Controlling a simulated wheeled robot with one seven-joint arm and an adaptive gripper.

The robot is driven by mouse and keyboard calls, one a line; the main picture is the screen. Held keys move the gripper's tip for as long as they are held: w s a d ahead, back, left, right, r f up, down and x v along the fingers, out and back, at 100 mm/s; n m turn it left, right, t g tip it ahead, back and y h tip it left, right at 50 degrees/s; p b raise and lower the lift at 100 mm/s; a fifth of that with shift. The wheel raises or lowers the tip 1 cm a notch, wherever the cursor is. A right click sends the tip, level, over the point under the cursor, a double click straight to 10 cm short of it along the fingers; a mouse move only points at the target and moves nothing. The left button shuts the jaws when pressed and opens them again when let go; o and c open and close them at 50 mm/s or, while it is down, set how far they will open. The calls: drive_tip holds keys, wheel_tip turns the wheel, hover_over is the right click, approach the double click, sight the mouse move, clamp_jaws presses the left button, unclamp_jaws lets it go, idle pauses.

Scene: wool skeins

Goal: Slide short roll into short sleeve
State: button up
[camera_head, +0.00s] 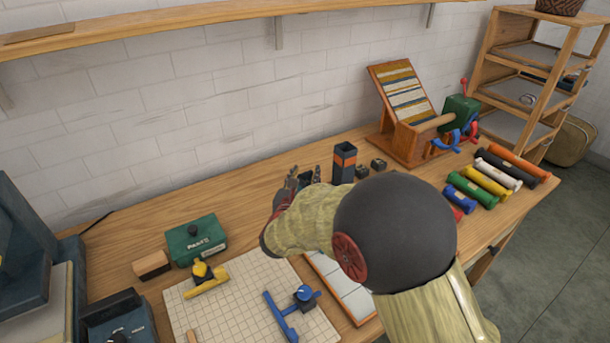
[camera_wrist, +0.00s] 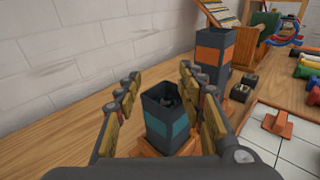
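A dark square sleeve with a teal band (camera_wrist: 168,125) stands upright between the spread fingers of my gripper (camera_wrist: 163,105) in the wrist view. Its open top faces up, and something dark shows inside, too shadowed to identify. My gripper (camera_head: 297,178) is open; its fingers are on both sides of the teal-banded sleeve, and I cannot tell if they touch it. A taller sleeve with an orange band (camera_wrist: 213,58) stands behind it; it also shows in the head view (camera_head: 344,162). Several coloured rolls (camera_head: 472,195) lie at the right of the bench; which is short is unclear.
Two small dark blocks (camera_head: 370,168) sit beside the tall sleeve. A wooden winder (camera_head: 410,125) stands at the back right. A white-panelled tray (camera_wrist: 275,145) lies right of my gripper. A green box (camera_head: 196,239) and gridded mat (camera_head: 240,305) are at the left.

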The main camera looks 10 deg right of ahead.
drive_tip(key=shift+g, duration=0.4)
drive_tip(key=f, duration=0.1)
drive_tip(key=s+f, duration=0.1)
drive_tip(key=f, duration=0.2)
drive_tip(key=shift+s+d+f, duration=0.15)
drive_tip(key=shift+d+f, duration=0.1)
drive_tip(key=shift+f, duration=0.05)
drive_tip(key=s+a+r, duration=0.5)
drive_tip(key=s+a, duration=0.1)
drive_tip(key=s, duration=0.3)
drive_tip(key=shift+s+r+t, duration=0.2)
drive_tip(key=shift+r+t, duration=0.05)
drive_tip(key=shift+t, duration=0.15)
